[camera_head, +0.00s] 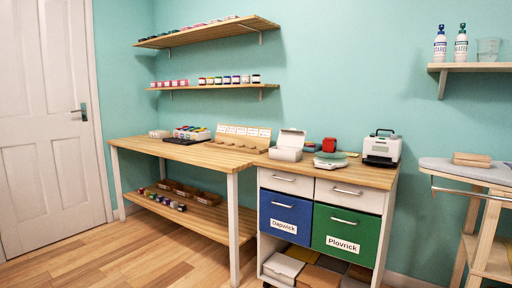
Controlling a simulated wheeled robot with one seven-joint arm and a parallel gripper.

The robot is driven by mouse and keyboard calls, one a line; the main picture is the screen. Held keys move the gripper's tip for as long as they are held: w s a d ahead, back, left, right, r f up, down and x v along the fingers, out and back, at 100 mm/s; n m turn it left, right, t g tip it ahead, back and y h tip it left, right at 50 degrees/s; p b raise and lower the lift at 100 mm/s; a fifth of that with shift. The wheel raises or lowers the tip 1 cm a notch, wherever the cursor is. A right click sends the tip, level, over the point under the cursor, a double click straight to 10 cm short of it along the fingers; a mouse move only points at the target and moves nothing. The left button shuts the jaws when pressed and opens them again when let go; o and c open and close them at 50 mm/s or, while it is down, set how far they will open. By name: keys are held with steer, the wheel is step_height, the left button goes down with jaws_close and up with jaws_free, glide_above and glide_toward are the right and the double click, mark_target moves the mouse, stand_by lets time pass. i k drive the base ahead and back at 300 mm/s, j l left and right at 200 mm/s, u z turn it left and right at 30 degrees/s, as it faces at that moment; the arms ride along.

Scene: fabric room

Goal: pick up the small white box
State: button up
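The frame shows more than one white box, and I cannot tell which one the task means. A white box with its lid raised (287,154) sits on the left part of the cabinet top. A low, small whitish box (160,134) lies at the far left back of the wooden table. A larger pale box (283,267) lies on the bottom shelf of the cabinet. My gripper is not in view.
The long wooden table (218,158) adjoins the drawer cabinet (368,176). An ironing board (465,172) is at right. Wooden floor (110,250) is clear at front left.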

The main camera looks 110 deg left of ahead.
mark_target(278, 153)
steer(key=j+u, duration=0.1)
steer(key=u, duration=0.3)
steer(key=i+u, duration=0.1)
steer(key=u, duration=0.35)
steer(key=j+u, duration=0.1)
steer(key=u, duration=0.3)
steer(key=i+u, duration=0.1)
steer(key=u, duration=0.75)
steer(key=i+u, duration=0.15)
steer(key=u, duration=0.25)
steer(key=i+l+u, duration=0.2)
steer(key=u, duration=0.25)
steer(key=i+l+u, duration=0.3)
steer(key=u, duration=0.15)
steer(key=i+l+u, duration=0.3)
steer(key=l+u, duration=0.15)
steer(key=i+l, duration=0.15)
steer(key=l, duration=0.2)
steer(key=i+l, duration=0.2)
steer(key=l, duration=0.2)
steer(key=i+l, duration=0.15)
steer(key=l, duration=0.2)
steer(key=u, duration=0.05)
